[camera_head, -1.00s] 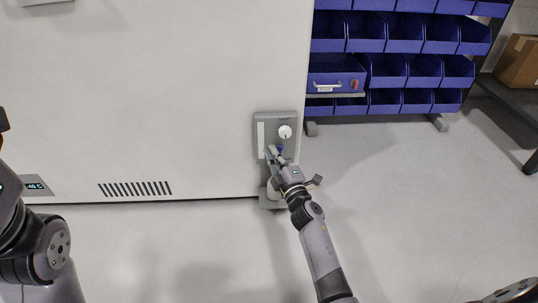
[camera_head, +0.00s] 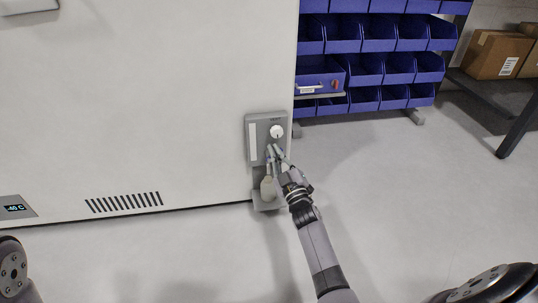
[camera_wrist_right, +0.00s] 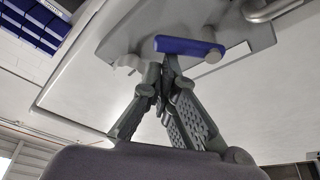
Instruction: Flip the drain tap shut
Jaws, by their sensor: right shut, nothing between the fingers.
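The drain tap has a blue lever (camera_wrist_right: 188,46), which lies roughly crosswise in the right wrist view, just beyond the fingertips. The tap is on a grey panel (camera_head: 252,142) with a white round dial (camera_head: 277,131), at the lower right of a large white cabinet. My right gripper (camera_head: 274,152) is in front of the panel, below the dial, and hides the lever in the head view. In the right wrist view its fingers (camera_wrist_right: 161,72) meet at the tips, empty, at the lever's lower edge. I cannot tell whether they touch it. My left gripper is out of view.
A rack of blue bins (camera_head: 365,70) stands to the right behind. Cardboard boxes (camera_head: 498,54) sit on a shelf at far right. The floor (camera_head: 400,190) to the right is clear.

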